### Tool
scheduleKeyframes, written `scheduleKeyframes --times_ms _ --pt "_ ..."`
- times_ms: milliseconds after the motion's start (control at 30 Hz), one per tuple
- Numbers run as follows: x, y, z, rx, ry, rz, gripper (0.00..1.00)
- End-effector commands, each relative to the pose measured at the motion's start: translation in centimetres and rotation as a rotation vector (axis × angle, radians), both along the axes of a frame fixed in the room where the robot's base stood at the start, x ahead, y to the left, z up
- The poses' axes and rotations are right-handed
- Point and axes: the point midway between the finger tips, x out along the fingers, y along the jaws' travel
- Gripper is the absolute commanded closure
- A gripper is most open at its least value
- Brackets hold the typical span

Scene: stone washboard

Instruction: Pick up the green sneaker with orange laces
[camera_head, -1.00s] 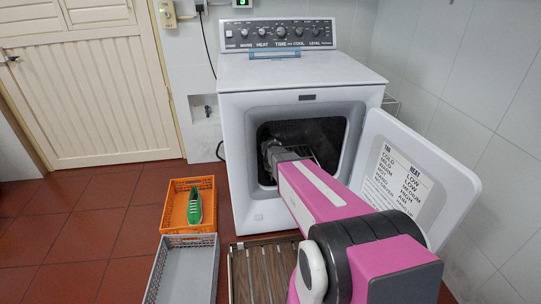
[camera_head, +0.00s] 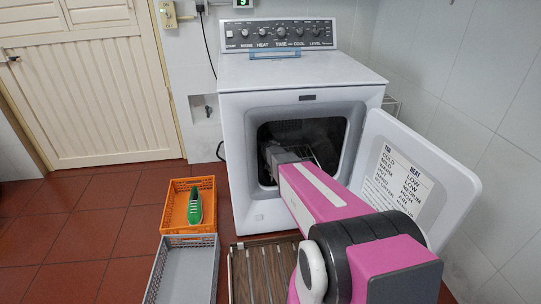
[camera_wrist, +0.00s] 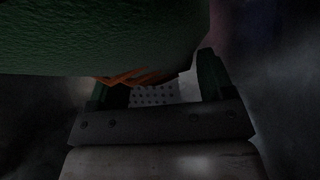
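A dark green surface, likely the green sneaker (camera_wrist: 100,40), fills the upper left of the wrist view, very close to the camera. Orange laces (camera_wrist: 140,77) show along its lower edge. My gripper (camera_wrist: 160,85) is open, its two fingers apart with a perforated surface visible in the gap. The sneaker overlaps the left finger's tip; I cannot tell whether they touch. In the head view my arm reaches through the dryer opening, and my fingers and that sneaker are hidden inside the drum (camera_head: 318,132).
The white dryer (camera_head: 290,75) has its door (camera_head: 415,180) open to the right. Another green shoe (camera_head: 195,207) lies in an orange basket (camera_head: 176,190) on the floor. A grey crate (camera_head: 185,270) and a slatted wooden rack (camera_head: 262,272) stand in front. Red floor at left is clear.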

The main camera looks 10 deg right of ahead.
Motion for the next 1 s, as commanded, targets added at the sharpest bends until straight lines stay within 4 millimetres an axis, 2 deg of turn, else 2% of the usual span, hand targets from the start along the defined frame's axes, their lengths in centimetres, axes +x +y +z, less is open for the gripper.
scheduleKeyframes --times_ms 300,333,367,433,567,867,900,1000 --pt "-0.1 -0.1 0.2 0.001 0.000 0.000 0.74" --pt "-0.1 -0.1 0.3 0.001 0.000 0.000 0.75" --pt "-0.2 -0.1 0.4 0.001 -0.001 -0.002 0.82" --pt "-0.4 -0.3 0.8 0.001 -0.001 -0.002 0.82" --pt "-0.3 -0.3 2.2 0.001 -0.003 -0.002 0.82" --pt "-0.4 -0.3 7.0 0.002 -0.003 -0.002 0.82" --pt "-0.6 -0.5 7.5 0.001 -0.002 -0.002 0.83" --pt "-2.5 -2.2 7.2 0.000 0.000 -0.004 0.83"
